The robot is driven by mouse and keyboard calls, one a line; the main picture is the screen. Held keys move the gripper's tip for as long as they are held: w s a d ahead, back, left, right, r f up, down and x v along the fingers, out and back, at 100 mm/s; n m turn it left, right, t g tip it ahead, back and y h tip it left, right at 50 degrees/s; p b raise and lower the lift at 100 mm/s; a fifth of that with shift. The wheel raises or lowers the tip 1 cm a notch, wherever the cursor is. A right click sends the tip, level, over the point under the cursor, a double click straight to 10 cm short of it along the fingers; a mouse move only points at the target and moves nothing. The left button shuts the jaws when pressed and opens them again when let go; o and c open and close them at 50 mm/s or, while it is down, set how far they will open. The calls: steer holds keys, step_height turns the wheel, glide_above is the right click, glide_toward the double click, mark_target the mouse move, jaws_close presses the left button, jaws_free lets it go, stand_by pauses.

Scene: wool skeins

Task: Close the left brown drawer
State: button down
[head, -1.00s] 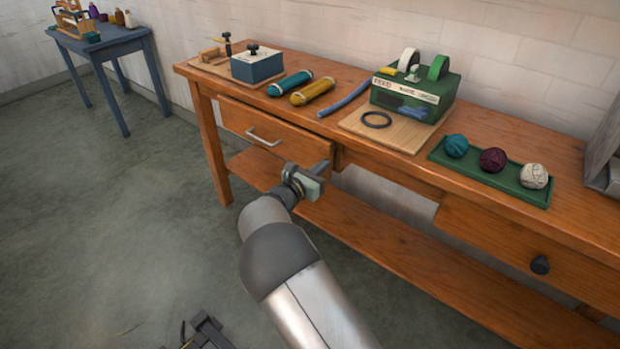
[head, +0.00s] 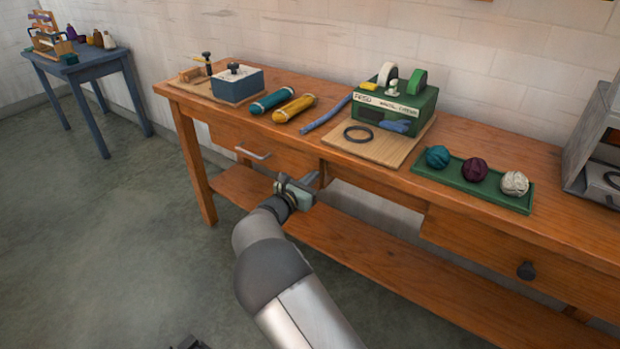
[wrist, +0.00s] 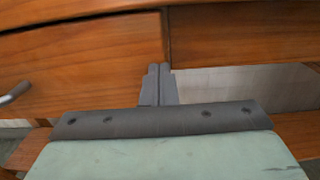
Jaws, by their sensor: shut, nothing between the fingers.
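The left brown drawer (head: 285,157) is in the workbench, below the top at the left end, and has a silver bar handle (head: 252,153). It looks nearly flush with the bench front; I cannot tell whether a small gap is left. My gripper (head: 316,182) is shut and empty at the right end of the drawer front. In the wrist view, its closed fingertips (wrist: 157,72) are at the lower right corner of the drawer front (wrist: 90,65), touching or very close to it. The handle end (wrist: 14,93) shows at the left edge there.
Another drawer (head: 480,255) with a dark round knob is at the right. A green tray (head: 440,183) with wool balls, a green tape dispenser (head: 405,108) and skeins stand on the bench. A lower shelf (head: 350,245) runs below my gripper.

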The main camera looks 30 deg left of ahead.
steer(key=s+a+p, duration=0.2)
steer(key=s, duration=1.2)
steer(key=w+d+r+m+g+h+p, duration=0.1)
steer(key=d+r+m+g+h+p, duration=0.25)
steer(key=d, duration=0.75)
steer(key=w+d+r+m+g+p, duration=0.15)
steer(key=d+r+m+g, duration=0.35)
steer(key=d, duration=0.5)
steer(key=w+d+r+m+g+h+p, duration=0.15)
steer(key=d+r+m+g+p, duration=0.35)
steer(key=d, duration=0.6)
steer(key=s+d+r+m+g+y+p, duration=0.1)
steer(key=s+d+r+m+g+p, duration=0.15)
steer(key=s+d+m, duration=0.35)
steer(key=s+d+r+m+g+y+p, duration=0.1)
steer(key=s+d+r+m, duration=0.35)
steer(key=d, duration=0.25)
steer(key=s+d+r+m+y+p, duration=0.2)
steer(key=s+r+m+y, duration=0.1)
steer(key=s+m, duration=0.2)
steer(key=s+d+r+m+y+p, duration=0.1)
steer(key=s+r+m+y+p, duration=0.2)
steer(key=s, duration=0.7)
steer(key=shift+d+m+p, duration=0.35)
steer(key=shift+d+m, duration=0.05)
steer(key=shift+m, duration=0.5)
